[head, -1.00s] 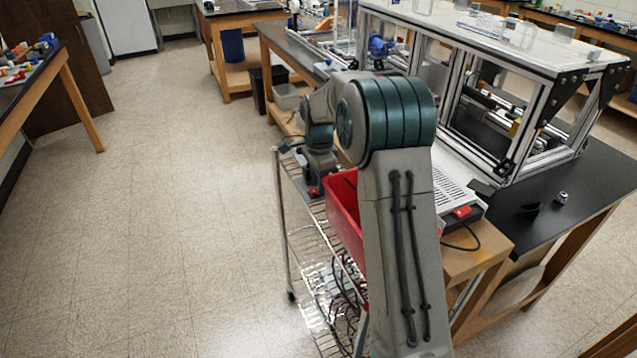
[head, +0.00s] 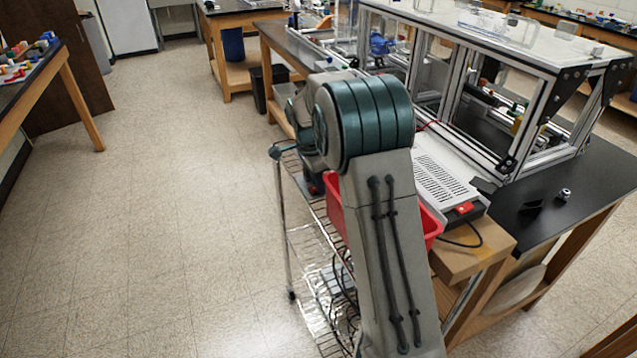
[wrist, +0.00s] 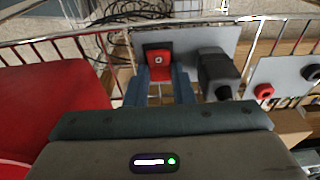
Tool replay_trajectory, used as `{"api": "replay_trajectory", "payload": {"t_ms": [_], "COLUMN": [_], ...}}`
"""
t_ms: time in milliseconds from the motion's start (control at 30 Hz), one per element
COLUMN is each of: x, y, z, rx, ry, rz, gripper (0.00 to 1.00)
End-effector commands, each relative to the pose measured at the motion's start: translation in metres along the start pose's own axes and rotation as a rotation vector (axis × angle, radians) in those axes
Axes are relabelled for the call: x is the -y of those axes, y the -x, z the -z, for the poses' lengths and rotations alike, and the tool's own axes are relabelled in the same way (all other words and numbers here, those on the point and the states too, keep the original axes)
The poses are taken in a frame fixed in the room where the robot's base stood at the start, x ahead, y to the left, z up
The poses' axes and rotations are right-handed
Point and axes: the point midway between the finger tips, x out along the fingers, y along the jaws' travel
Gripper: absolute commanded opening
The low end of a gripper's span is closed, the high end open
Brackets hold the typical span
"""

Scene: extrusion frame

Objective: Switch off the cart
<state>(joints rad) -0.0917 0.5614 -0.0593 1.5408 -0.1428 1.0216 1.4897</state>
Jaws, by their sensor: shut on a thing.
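The wire cart (head: 281,215) stands left of the wooden bench, mostly behind my arm. In the wrist view its chrome rail (wrist: 90,35) crosses the top. A red rocker switch (wrist: 159,70) with a white mark sits in a black housing on a grey plate (wrist: 215,45). My gripper (wrist: 160,88) reaches to it, with one blue-grey finger at each side of the red part. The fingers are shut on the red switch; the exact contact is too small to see. In the head view my arm hides the gripper and the switch.
A red bin (head: 432,228) is on the cart, close left of my gripper in the wrist view (wrist: 45,110). A black block (wrist: 217,72) is just right of the switch. A grey box (head: 445,180) lies on the bench. The floor at left is clear.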

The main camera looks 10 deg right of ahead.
Motion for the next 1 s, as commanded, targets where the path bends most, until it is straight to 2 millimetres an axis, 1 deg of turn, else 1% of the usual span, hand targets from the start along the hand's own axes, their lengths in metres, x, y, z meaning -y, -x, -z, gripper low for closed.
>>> {"api": "replay_trajectory", "payload": {"t_ms": [33,300,667,700,1000], "x": [0.0003,0.0001,-0.0001,-0.0001,0.0001], "y": [-0.0025,-0.0006,0.0008,0.0007,0.0017], "z": [-0.0033,-0.0044,-0.0039,-0.0039,-0.0042], "rx": [-0.029,-0.130,-0.139,-0.139,-0.138], "ry": [0.006,0.001,0.000,0.000,0.000], "rz": [0.001,0.002,0.001,0.001,0.001], "gripper": [0.00,0.00,0.00,0.31,0.31]}}
